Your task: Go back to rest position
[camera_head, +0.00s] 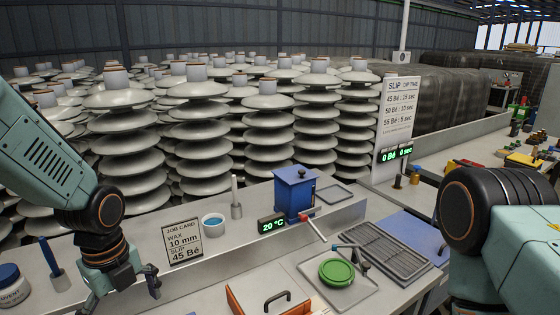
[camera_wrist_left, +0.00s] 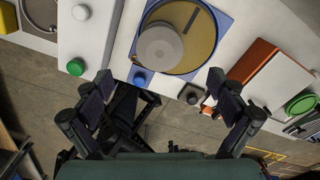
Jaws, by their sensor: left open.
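My left gripper (camera_head: 122,288) hangs low at the left in the head view, pointing down beside the bench front. Its fingers are spread and nothing is between them. The left wrist view shows the same open fingers (camera_wrist_left: 160,85) over a blue turntable-like device (camera_wrist_left: 222,30) with a grey round top and the floor below the bench edge. My right arm (camera_head: 490,210) fills the right side of the head view; its gripper is outside the picture.
Tall stacks of grey insulators (camera_head: 200,130) stand behind the bench.

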